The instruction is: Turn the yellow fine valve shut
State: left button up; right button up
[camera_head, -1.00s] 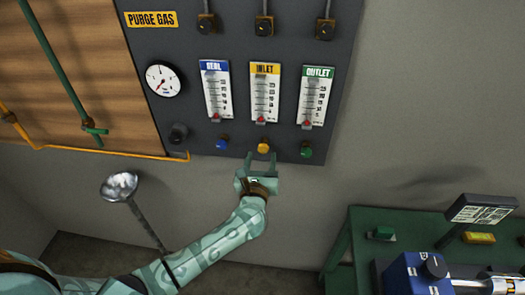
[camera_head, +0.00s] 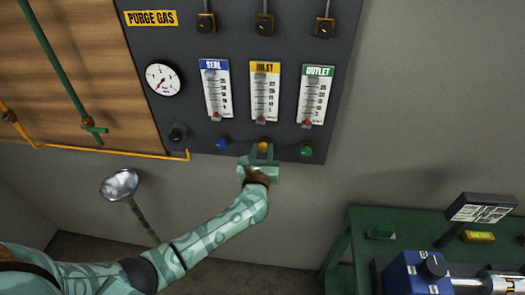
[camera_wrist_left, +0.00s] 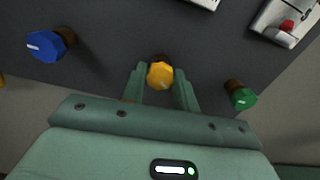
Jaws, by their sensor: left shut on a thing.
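The yellow fine valve (camera_head: 263,147) is a small knob low on the dark purge gas panel, under the flowmeter labelled INLET (camera_head: 265,90). My left gripper (camera_head: 262,155) has its two fingers on either side of the yellow knob and is shut on it. In the left wrist view the yellow knob (camera_wrist_left: 160,75) sits between the fingertips of my left gripper (camera_wrist_left: 160,84). The red float in the INLET tube is near the bottom. My right gripper is not in view.
A blue knob (camera_head: 222,143) is left of the yellow one and a green knob (camera_head: 306,150) is right. A pressure gauge (camera_head: 163,78) is at the panel's upper left. A green bench (camera_head: 345,235) with equipment stands lower right.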

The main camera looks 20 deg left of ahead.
pick_arm(q)
jog(key=shift+m, duration=0.3)
jog(key=m+p, duration=0.1)
jog(key=m, duration=0.2)
jog(key=shift+m+p, duration=0.3)
jog(key=shift+m, duration=0.1)
jog(key=m+p, duration=0.1)
jog(key=m, duration=0.2)
jog(key=shift+m, duration=0.3)
jog(key=m+p, duration=0.1)
jog(key=m, duration=0.2)
jog(key=shift+m+p, duration=0.35)
jog(key=shift+m, duration=0.05)
jog(key=m+p, duration=0.1)
jog(key=m, duration=0.2)
jog(key=shift+m, duration=0.3)
jog(key=m+p, duration=0.2)
jog(key=m, duration=0.4)
jog(key=m+p, duration=0.1)
jog(key=m, duration=0.5)
jog(key=shift+f, duration=0.1)
jog(key=shift+m, duration=0.4)
jog(key=o, duration=1)
